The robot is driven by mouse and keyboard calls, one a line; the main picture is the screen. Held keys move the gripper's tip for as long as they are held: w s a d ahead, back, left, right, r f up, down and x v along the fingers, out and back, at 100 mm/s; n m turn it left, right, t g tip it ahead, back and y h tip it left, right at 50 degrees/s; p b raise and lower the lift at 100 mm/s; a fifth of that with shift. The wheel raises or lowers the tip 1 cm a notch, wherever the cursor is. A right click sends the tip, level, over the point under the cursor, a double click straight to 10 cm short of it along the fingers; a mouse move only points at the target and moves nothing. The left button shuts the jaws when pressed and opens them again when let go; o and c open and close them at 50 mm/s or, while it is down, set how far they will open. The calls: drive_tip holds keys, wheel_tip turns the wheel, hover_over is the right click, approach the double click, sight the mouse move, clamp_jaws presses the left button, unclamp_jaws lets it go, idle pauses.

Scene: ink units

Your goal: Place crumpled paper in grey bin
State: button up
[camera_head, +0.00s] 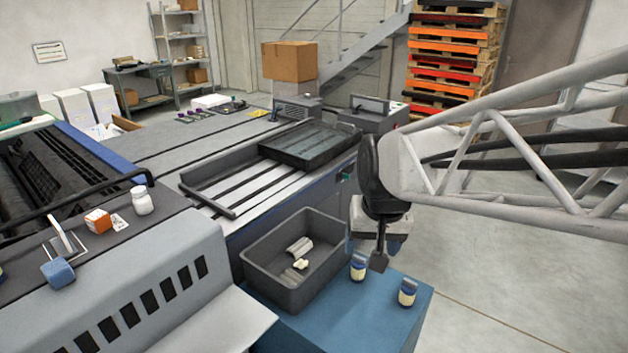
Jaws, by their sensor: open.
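The grey bin (258,277) stands open and upright on the blue table. Inside it lie a pale curled piece (299,246) and a small cream crumpled lump (301,264), which looks like crumpled paper. My gripper (379,262) is open and points down just right of the bin, outside its right wall, above the blue table. No object shows in it. One finger shows clearly; the other is hard to make out.
Two jars with cream and blue bands, one (358,268) beside my gripper and one (407,292) farther right, stand on the blue table (345,325). A white jar (142,200), orange box (98,220) and blue block (57,272) sit on the machine at left. Floor at right is clear.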

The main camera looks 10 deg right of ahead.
drive_tip(key=s+d+n, duration=0.1)
drive_tip(key=s, duration=1.1)
drive_tip(key=shift+s+f+n+h, duration=0.15)
drive_tip(key=shift+n+h, duration=0.15)
